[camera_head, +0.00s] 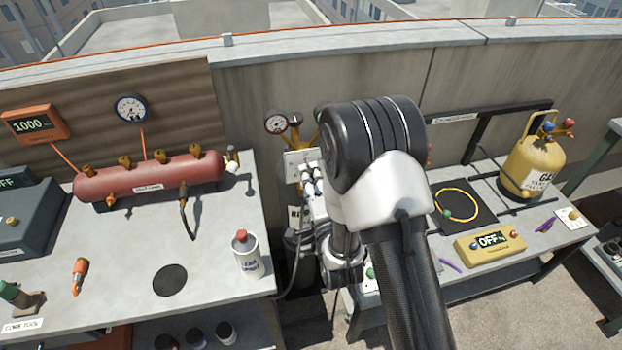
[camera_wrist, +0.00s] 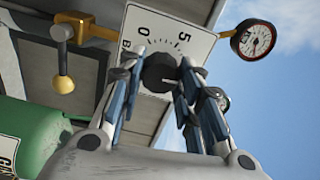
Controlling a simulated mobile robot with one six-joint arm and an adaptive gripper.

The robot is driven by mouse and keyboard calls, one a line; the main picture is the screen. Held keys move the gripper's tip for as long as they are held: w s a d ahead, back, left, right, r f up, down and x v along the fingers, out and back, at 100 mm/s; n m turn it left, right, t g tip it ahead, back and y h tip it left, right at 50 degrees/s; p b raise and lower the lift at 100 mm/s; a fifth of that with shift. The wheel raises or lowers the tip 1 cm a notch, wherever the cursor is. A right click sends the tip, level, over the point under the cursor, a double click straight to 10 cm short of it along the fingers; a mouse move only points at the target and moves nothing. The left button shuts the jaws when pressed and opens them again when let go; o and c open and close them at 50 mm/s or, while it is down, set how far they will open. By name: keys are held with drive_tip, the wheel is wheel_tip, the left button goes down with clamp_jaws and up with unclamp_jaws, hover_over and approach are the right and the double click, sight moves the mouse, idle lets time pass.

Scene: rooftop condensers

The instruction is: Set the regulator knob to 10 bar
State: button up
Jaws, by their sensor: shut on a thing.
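The regulator knob (camera_wrist: 158,72) is dark and round, in the middle of a white scale plate (camera_wrist: 148,24) in the wrist view. The plate shows 0, 5 and part of a "B" label; my gripper covers some of it. My gripper (camera_wrist: 163,68) is shut on the knob, one finger on each side. The knob's pointer mark and exact setting cannot be made out. A red-rimmed gauge (camera_wrist: 253,38) stands right of the plate; its reading is too small to tell. In the head view, the plate (camera_head: 297,158) and gauge (camera_head: 277,123) show left of my arm, which hides the knob.
A brass fitting with a yellow ball end (camera_wrist: 64,82) and a green cylinder (camera_wrist: 35,130) lie left in the wrist view. In the head view, the left bench holds a red manifold (camera_head: 150,181) and a white can (camera_head: 247,258); the right bench holds a yellow cylinder (camera_head: 533,163).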

drive_tip(key=shift+w+r+m, duration=0.1)
drive_tip(key=shift+m, duration=0.4)
drive_tip(key=o, duration=1)
drive_tip(key=shift+o, duration=0.2)
drive_tip(key=v, duration=0.7)
drive_tip(key=shift+s, duration=0.3)
drive_tip(key=shift+d, duration=0.1)
